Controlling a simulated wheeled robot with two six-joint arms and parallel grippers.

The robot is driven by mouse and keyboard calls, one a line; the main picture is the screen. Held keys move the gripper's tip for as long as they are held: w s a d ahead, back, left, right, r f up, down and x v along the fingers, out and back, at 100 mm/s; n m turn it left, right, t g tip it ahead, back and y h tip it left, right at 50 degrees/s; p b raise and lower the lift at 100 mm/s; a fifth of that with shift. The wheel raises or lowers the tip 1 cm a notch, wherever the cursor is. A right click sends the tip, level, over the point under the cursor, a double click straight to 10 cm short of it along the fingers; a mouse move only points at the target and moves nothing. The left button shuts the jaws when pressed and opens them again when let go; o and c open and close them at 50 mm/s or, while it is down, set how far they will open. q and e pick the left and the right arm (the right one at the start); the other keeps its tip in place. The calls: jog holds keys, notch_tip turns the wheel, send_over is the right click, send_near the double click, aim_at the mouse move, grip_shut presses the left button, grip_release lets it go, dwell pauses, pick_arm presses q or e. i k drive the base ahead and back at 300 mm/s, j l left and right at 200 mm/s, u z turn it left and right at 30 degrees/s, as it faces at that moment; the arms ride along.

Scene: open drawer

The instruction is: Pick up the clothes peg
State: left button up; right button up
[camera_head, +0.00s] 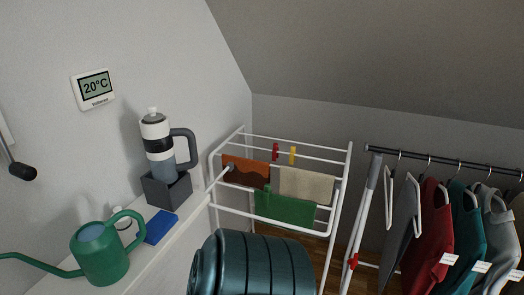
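A drying rack (343,172) with white bars stands in the middle of the camera_head view. Small peg-like pieces sit on its bars: a red one (275,152), a yellow one (292,155) and a grey one (230,167) at the left end. A green piece (266,190) stands at the top of the green cloth (285,209). I cannot tell which of these is the task's clothes peg. Neither of my grippers is in view.
A white ledge (150,248) holds a green watering can (104,256), a blue block (160,227) and a bottle (156,140) in a dark holder (167,190). A ribbed dark green case (255,268) stands before the rack. Clothes (430,235) hang at right.

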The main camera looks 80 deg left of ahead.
aim_at(267, 190)
jog(key=l+u, duration=0.15)
jog(key=u, duration=2.4)
jog(key=j+z, duration=0.1)
jog(key=z, duration=2.05)
jog(key=u, duration=2.1)
